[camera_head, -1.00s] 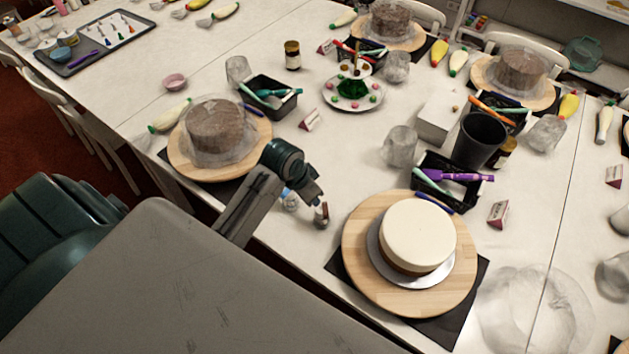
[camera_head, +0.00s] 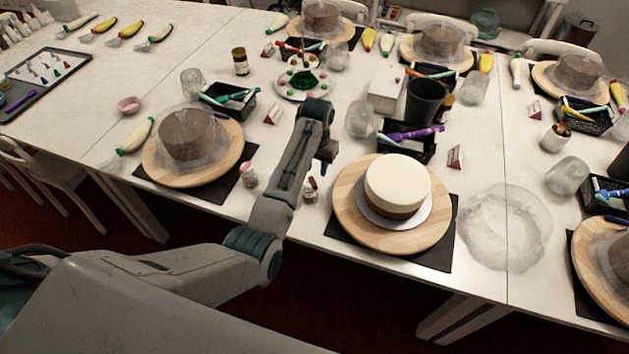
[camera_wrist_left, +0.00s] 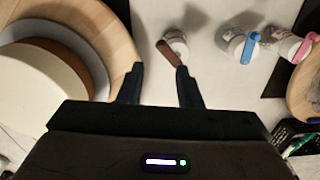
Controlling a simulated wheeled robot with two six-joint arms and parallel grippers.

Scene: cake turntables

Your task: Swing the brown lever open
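The brown lever (camera_wrist_left: 167,53) sits on a small white-topped container (camera_wrist_left: 177,40) in the left wrist view, slanting down toward my right-hand fingertip in the picture. Whether they touch, I cannot tell. My left gripper (camera_wrist_left: 160,68) is open, its two fingers apart, with the lever just ahead of and between the tips. In the head view the container (camera_head: 310,189) stands near the table's front edge, left of the cake board, and my left gripper (camera_head: 326,152) hangs above it. The lever is too small to make out there. My right gripper is not in view.
A white cake (camera_head: 398,184) on a round wooden board (camera_head: 350,212) stands close on the right. Containers with a blue lever (camera_wrist_left: 249,47) and a pink one (camera_wrist_left: 303,47) are beside the brown one. A wrapped brown cake (camera_head: 187,135) is to the left.

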